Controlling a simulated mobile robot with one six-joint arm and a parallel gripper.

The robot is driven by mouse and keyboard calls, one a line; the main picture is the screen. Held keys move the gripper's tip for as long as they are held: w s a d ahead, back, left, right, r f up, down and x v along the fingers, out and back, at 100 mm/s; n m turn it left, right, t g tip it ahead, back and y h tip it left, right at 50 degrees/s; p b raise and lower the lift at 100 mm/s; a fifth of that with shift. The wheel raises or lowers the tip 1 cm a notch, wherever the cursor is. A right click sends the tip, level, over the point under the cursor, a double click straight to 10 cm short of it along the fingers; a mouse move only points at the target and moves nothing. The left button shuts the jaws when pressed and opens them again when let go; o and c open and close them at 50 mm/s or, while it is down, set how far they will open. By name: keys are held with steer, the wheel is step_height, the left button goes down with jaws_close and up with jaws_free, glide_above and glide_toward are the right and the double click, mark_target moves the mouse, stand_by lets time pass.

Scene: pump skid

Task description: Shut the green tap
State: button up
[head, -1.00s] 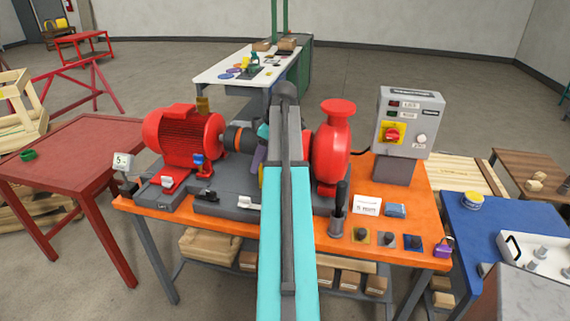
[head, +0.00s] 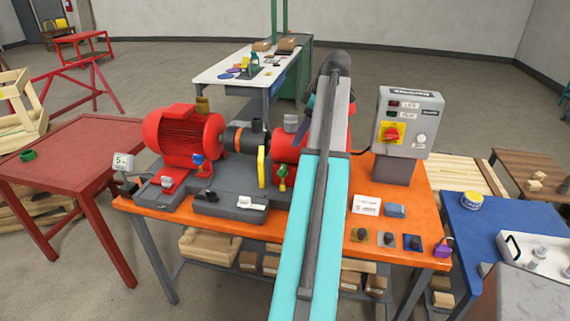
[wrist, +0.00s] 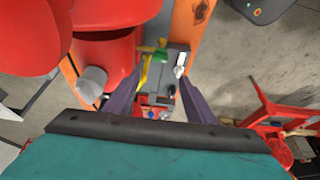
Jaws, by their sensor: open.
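The green tap (head: 282,178) shows in the head view at the front of the red pump body, just right of an upright yellow lever (head: 262,167). In the wrist view, green parts of the tap (wrist: 160,56) lie beyond my fingertips, by the yellow lever. My gripper (wrist: 157,83) is open, with two purple fingers spread and nothing seen between them. It is apart from the tap. In the head view my arm hides most of the gripper and much of the pump. I cannot tell the tap handle's exact angle.
The red motor (head: 182,137) stands left on the orange bench (head: 250,228), with a blue-handled tap (head: 198,160) in front. A grey control box (head: 408,122) stands right. A grey cylinder (wrist: 92,82) rises near the left finger in the wrist view.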

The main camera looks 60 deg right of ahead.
mark_target(283, 166)
steer(key=shift+p+x, duration=2)
steer(key=shift+x, duration=4.9)
steer(key=shift+c, duration=0.3)
steer(key=c, duration=1)
